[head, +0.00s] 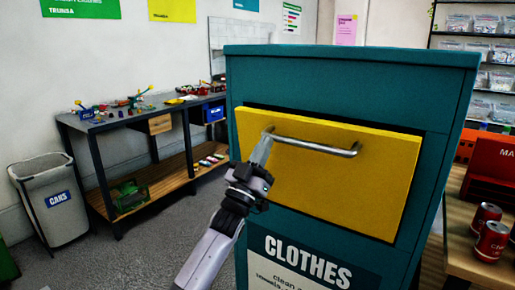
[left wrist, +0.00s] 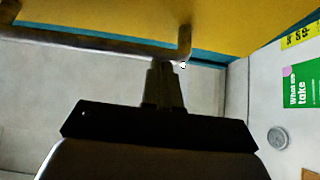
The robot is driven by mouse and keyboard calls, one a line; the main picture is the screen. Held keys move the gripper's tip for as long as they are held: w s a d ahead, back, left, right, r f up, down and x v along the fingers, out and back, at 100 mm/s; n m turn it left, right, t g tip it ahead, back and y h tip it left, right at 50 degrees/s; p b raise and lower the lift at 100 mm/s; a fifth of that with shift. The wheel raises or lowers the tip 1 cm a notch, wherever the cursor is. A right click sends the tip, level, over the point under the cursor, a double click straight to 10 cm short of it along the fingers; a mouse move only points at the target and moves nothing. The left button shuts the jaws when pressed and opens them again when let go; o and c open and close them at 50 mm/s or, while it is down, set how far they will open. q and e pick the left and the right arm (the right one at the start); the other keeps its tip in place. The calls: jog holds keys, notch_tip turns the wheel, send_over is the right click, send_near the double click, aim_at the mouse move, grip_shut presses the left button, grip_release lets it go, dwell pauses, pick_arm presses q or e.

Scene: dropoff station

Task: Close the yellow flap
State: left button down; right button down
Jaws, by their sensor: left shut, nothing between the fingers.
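The yellow flap (head: 345,185) is on the front of a teal clothes bin (head: 350,65). Its top edge stands out from the bin, with a dark gap behind it. A metal bar handle (head: 318,146) runs across its upper part. My left gripper (head: 265,140) is shut and empty at the left end of the handle; I cannot tell if it touches. In the left wrist view the shut fingers (left wrist: 165,68) are close to the handle (left wrist: 100,45), with the yellow flap (left wrist: 245,28) beyond. My right gripper is not in view.
A workbench (head: 150,115) with tools and a grey cans bin (head: 50,200) stand to the left. A wooden table (head: 470,255) with red cans (head: 491,240) is close on the right. Shelves (head: 475,60) stand at the back right. Grey floor is free at the left front.

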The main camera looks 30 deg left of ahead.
aim_at(271, 133)
pick_arm(q)
jog(key=w+r+p, duration=0.1)
jog(key=w+r+g+p, duration=0.1)
jog(key=w, duration=0.1)
jog(key=shift+d+p, duration=0.15)
jog(key=shift+p, duration=0.25)
jog(key=shift+w+r+g+p, duration=0.15)
jog(key=shift+w+g+p, duration=0.2)
jog(key=shift+w+g, duration=0.1)
jog(key=shift+r, duration=0.1)
